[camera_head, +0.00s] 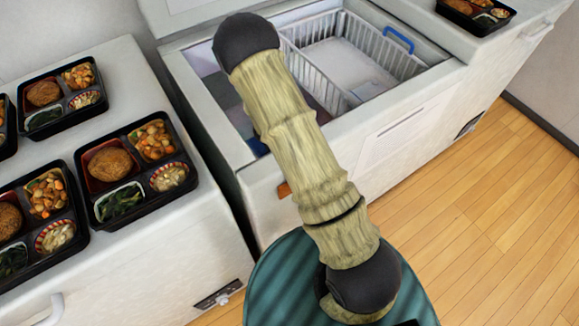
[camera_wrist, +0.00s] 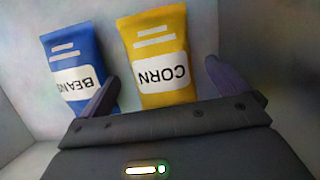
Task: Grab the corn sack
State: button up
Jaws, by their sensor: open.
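In the wrist view, the yellow corn sack (camera_wrist: 160,55) lies in a light-walled bin, its CORN label upside down. My gripper (camera_wrist: 168,85) is open, with one dark finger on either side of the sack's lower part. The near end of the sack is hidden behind the gripper body. I cannot tell whether the fingers touch it. In the head view, my arm reaches into the open chest freezer (camera_head: 185,75), and the gripper and the sack are hidden.
A blue beans sack (camera_wrist: 75,65) lies left of the corn sack, close to the left finger. A white wire basket (camera_head: 345,55) with a blue handle sits in the freezer's right part. Several filled bento trays (camera_head: 140,216) stand on the left counter (camera_head: 190,245).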

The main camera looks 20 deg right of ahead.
jog(key=b+x, duration=0.1)
jog(key=x, duration=0.3)
jog(key=shift+f+b, duration=0.4)
jog(key=shift+d, duration=0.1)
jog(key=shift+r, duration=0.1)
jog(key=c, duration=1.3)
jog(key=shift+w, duration=0.1)
notch_tip(320, 180, up, 10)
jog(key=p, duration=0.4)
jog(key=shift+p, duration=0.3)
